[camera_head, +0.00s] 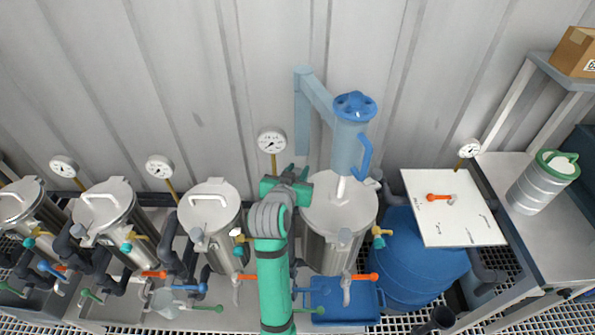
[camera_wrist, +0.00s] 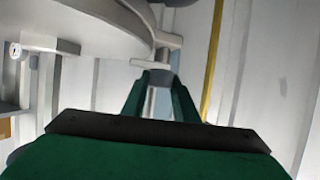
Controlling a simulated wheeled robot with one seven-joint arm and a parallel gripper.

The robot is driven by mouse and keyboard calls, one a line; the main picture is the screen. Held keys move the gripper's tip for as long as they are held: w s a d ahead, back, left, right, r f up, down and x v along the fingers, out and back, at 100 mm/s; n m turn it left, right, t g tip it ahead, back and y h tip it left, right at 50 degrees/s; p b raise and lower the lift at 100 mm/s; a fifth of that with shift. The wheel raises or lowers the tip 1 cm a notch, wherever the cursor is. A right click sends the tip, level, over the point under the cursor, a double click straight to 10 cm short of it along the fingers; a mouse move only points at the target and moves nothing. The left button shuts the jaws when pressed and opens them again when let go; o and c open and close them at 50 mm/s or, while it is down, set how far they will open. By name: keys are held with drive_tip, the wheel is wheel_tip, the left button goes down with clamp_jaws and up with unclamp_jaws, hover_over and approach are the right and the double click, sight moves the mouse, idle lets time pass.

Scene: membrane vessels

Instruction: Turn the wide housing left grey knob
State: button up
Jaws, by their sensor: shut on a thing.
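The wide housing (camera_head: 345,222) is a grey metal vessel right of my forearm, with a pale round lid that also shows at the upper left of the wrist view (camera_wrist: 85,25). My gripper (camera_head: 298,174) is at the left edge of this lid; its green fingers show in the wrist view (camera_wrist: 160,88). The left grey knob (camera_wrist: 150,64), a pale grey bar-shaped piece at the lid's edge, is at my fingertips. My gripper is shut on it, though the contact is partly hidden. In the head view my gripper and arm hide this knob.
A blue pitcher-like vessel (camera_head: 350,140) on a wall bracket hangs above the wide housing. A gauge (camera_head: 272,142) on a brass stem stands behind my gripper. A narrower vessel (camera_head: 210,205) stands to the left. A blue tank (camera_head: 415,265) stands to the right.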

drive_tip(key=shift+n+y, duration=2)
drive_tip(key=shift+y, duration=0.3)
drive_tip(key=o, duration=1.1)
drive_tip(key=shift+w, duration=0.1)
drive_tip(key=shift+c, duration=0.2)
drive_tip(key=shift+d, duration=0.1)
drive_tip(key=v, duration=1.1)
drive_tip(key=shift+d+f, duration=0.1)
